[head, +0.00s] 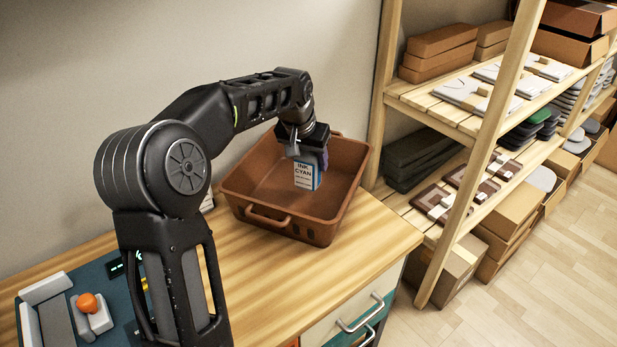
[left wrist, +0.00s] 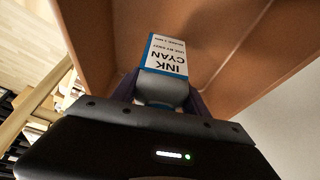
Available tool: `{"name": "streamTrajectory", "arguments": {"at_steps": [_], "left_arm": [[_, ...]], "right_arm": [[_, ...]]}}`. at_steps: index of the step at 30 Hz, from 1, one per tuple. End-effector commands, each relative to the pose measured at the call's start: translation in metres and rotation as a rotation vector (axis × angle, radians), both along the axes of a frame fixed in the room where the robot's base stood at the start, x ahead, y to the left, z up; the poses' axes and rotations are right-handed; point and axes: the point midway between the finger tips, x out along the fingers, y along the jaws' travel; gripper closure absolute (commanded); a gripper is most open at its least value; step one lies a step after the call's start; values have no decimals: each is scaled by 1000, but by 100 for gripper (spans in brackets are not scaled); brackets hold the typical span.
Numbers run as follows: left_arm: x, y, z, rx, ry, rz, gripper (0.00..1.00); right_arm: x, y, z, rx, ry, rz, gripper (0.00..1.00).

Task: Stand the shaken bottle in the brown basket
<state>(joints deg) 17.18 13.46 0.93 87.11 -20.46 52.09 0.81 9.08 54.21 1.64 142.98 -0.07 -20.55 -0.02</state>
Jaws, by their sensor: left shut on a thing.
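The bottle (head: 306,176) has a white label reading "INK CYAN" with a blue edge. In the head view it hangs upright below my left gripper (head: 308,152), inside the outline of the brown basket (head: 262,182). My left gripper is shut on the bottle's upper part. The left wrist view shows the bottle's label (left wrist: 166,55) between the fingers, with the basket's brown inner walls (left wrist: 245,30) around it. I cannot tell whether the bottle's base touches the basket floor. My right gripper is in neither view.
The basket stands on a wooden worktop (head: 378,232) near its back right, with a handle (head: 268,218) at the front. A wooden shelf unit (head: 478,155) with boxes stands to the right.

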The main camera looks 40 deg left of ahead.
Motion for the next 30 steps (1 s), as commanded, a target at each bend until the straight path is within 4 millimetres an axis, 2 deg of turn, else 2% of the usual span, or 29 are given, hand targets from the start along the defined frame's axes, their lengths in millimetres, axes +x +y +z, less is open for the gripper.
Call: {"name": "streamTrajectory", "arguments": {"at_steps": [3,13,21,30], "left_arm": [[1,0,-7,1,-3,-1,100],[1,0,-11,2,-3,-1,100],[0,0,-43,1,-1,-1,100],[1,0,-45,1,-4,-1,100]], "right_arm": [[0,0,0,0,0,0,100],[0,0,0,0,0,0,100],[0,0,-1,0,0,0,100],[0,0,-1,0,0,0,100]]}}
